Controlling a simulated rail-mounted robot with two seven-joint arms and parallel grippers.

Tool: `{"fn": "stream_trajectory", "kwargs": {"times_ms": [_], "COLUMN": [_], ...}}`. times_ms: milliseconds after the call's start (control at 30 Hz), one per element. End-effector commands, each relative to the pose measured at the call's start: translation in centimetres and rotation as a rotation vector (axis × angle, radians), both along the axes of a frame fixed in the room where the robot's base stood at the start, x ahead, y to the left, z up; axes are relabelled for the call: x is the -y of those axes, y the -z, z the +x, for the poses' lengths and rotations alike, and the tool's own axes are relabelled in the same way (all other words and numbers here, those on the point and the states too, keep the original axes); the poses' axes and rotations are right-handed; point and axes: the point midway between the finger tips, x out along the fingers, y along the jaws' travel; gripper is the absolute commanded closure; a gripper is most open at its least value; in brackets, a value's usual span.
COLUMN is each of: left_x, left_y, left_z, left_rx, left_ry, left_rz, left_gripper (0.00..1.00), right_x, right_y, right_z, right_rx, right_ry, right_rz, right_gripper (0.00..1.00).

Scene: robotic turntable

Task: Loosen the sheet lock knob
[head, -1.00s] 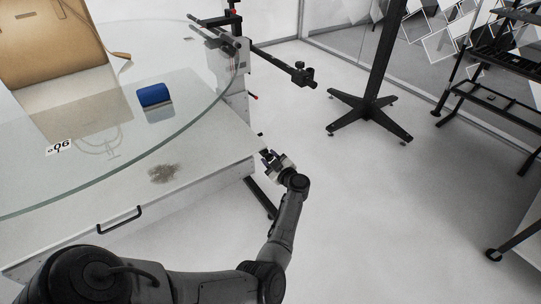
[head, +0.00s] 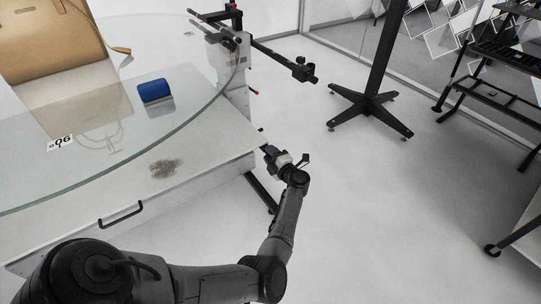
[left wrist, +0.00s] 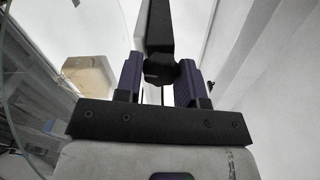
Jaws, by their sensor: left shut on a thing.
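My left gripper (head: 268,150) is at the right side of the white turntable cabinet, just beyond its corner. In the left wrist view, its two purple-ribbed fingers (left wrist: 160,82) are shut on a dark faceted knob (left wrist: 160,71), which I take for the sheet lock knob. A black bar (left wrist: 159,25) runs up behind the knob. The knob's far side is hidden, and in the head view the gripper covers it. My right gripper is not in view.
A black arm (head: 280,58) sticks out from the cabinet's back. A black stand (head: 372,95) and a dark rack (head: 490,75) are at right. The floor between is clear.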

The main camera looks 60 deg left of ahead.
Motion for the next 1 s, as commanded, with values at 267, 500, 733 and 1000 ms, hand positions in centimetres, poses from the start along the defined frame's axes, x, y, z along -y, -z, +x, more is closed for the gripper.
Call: {"fn": "stream_trajectory", "kwargs": {"times_ms": [267,500,733,1000], "left_x": [0.03,0.03,0.03,0.03], "left_y": [0.04,0.03,0.02,0.02], "left_z": [0.02,0.03,0.03,0.03], "left_rx": [0.084,0.102,0.102,0.102], "left_ry": [0.000,0.001,0.001,0.001], "left_rz": [0.003,0.003,0.003,0.004], "left_gripper": [0.88,0.88,0.88,0.46], "right_x": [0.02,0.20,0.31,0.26], "right_y": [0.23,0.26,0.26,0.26], "right_z": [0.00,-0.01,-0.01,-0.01], "right_rx": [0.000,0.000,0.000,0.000], "right_ry": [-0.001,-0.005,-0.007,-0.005], "right_rz": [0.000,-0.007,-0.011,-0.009], "right_gripper": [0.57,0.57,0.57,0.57]}}
